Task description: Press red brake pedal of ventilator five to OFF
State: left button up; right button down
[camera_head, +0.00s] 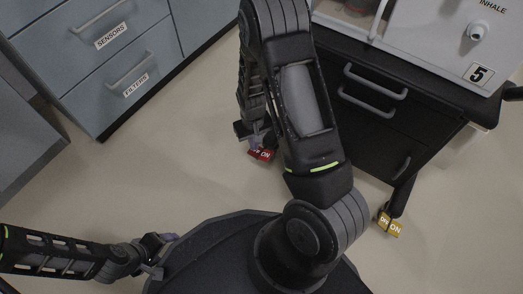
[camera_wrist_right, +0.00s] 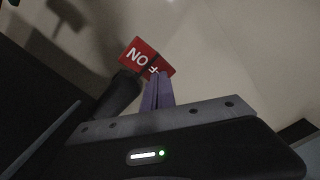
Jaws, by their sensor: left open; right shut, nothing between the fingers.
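Ventilator five (camera_head: 430,45) is a white unit marked 5 on a black drawer cart at the upper right. Its red brake pedal (camera_head: 261,155) is low near the floor, left of the cart, partly behind my right arm. My right gripper (camera_head: 257,138) is shut and empty, pointing down at the pedal. In the right wrist view, the red pedal (camera_wrist_right: 137,52) shows ON on its left part. My purple fingertips (camera_wrist_right: 157,88) overlap the edge of its other part, where only an F shows. I cannot tell whether they touch. My left gripper (camera_head: 160,252) is open and empty at the lower left.
A yellow pedal (camera_head: 389,224) marked ON sits at the cart's lower right corner. The black cart (camera_head: 385,110) stands beside my right arm. Grey drawers (camera_head: 110,50) labelled SENSORS and FILTERS are at upper left. The floor (camera_head: 140,175) between is clear.

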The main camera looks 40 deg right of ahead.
pick_arm(q)
jog(key=r+p, duration=0.3)
jog(key=s+r+p, duration=0.1)
jog(key=r, duration=0.1)
pick_arm(e)
notch_tip(320, 180, up, 6)
jog(key=shift+a+f, duration=0.1)
jog(key=shift+a, duration=0.05)
jog(key=s+a+f+y, duration=0.1)
jog(key=s+a, duration=0.3)
jog(key=a, duration=0.3)
jog(key=s+a+f+t+y, duration=0.1)
jog(key=s+a, duration=0.2)
jog(key=a, duration=0.5)
jog(key=s+a+f+y, duration=0.1)
jog(key=s+a, duration=0.3)
jog(key=a, duration=0.4)
jog(key=shift+s+f+y, duration=0.3)
jog(key=shift+f+y, duration=0.1)
pick_arm(q)
jog(key=shift+c, duration=0.4)
